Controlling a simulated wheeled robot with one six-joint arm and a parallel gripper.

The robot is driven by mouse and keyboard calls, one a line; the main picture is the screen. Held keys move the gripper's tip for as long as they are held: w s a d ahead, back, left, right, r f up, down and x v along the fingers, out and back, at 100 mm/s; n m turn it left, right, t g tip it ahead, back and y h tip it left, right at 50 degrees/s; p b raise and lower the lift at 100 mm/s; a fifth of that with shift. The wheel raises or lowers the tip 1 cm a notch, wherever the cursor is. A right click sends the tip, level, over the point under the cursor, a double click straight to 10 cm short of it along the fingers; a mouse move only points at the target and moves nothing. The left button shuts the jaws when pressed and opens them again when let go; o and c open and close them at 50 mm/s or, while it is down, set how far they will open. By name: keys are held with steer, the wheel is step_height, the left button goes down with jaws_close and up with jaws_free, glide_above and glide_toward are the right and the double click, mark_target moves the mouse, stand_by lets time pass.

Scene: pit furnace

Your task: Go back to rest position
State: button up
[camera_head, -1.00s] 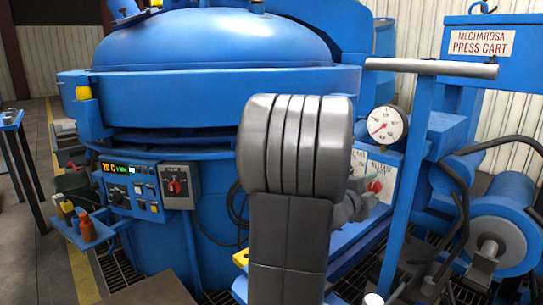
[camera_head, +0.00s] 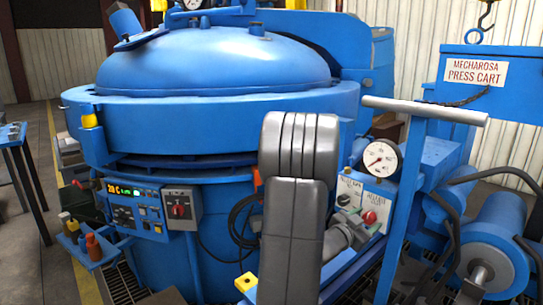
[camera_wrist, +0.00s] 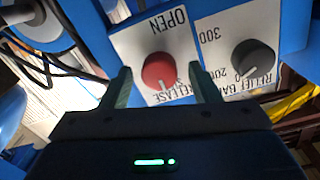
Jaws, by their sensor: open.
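My gripper (camera_wrist: 162,88) shows in the wrist view with its two dark green fingers apart. A round red knob (camera_wrist: 158,71) on a white plate marked OPEN and RELEASE lies beyond the fingers, seen between them. I cannot tell how far the fingertips are from it. A dark knob (camera_wrist: 253,59) on a relief plate sits to the right of the right finger. In the head view the red knob (camera_head: 369,217) is on the cart's panel, right of my grey arm, and part of my gripper shows at its left.
The blue furnace (camera_head: 210,105) with its closed domed lid stands behind my arm. A control box (camera_head: 181,211) is on its front. The press cart's upright (camera_head: 402,215) and T-handle (camera_head: 425,110) stand close on the right, with a pressure gauge (camera_head: 380,158) beside them.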

steer(key=shift+n+p, duration=1.15)
steer(key=shift+n, duration=0.35)
steer(key=shift+a, duration=0.1)
